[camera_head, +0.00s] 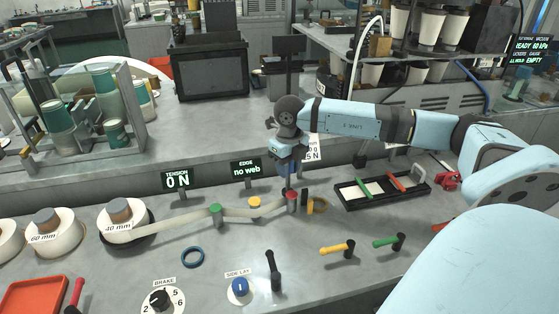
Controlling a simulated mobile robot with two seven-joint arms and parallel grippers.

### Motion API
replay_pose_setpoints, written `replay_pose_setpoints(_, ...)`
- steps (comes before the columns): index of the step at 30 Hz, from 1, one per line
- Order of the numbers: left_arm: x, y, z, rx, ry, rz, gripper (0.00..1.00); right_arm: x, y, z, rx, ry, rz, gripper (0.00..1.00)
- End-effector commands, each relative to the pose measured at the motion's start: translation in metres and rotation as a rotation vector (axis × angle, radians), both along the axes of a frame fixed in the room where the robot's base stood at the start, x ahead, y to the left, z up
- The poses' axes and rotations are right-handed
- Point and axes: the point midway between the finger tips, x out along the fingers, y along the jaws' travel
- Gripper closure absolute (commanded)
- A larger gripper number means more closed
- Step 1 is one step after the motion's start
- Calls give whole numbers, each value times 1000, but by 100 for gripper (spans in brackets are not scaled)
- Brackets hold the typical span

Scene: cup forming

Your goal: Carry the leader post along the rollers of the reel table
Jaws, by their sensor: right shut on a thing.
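The pale web strip (182,222) runs from the reel marked 40 mm (122,215) past a green-topped roller (215,209) and a yellow-topped roller (254,202) to a red-topped roller (291,196). My right gripper (288,175) points down just above the red-topped roller, shut on the leader post. The post is small and mostly hidden by the gripper; I cannot tell whether it touches the roller. My left gripper is not in view.
Behind stand a TENSION sign (177,180) reading 0 N and an EDGE sign (246,169) reading no web. A black tray (382,187) lies right. In front are a blue ring (193,257), a brake dial (160,299), a side lay knob (239,290) and yellow (338,248) and green (388,242) handles.

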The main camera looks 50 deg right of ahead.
Motion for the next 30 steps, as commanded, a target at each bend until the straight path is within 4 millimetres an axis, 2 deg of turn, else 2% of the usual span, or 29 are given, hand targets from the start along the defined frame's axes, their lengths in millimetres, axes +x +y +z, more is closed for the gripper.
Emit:
replay_pose_setpoints(25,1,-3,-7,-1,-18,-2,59,-40,-65,-1,-2,1,-1,100)
replay_pose_setpoints(30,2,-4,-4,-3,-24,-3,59,-52,-58,0,-2,-1,1,100)
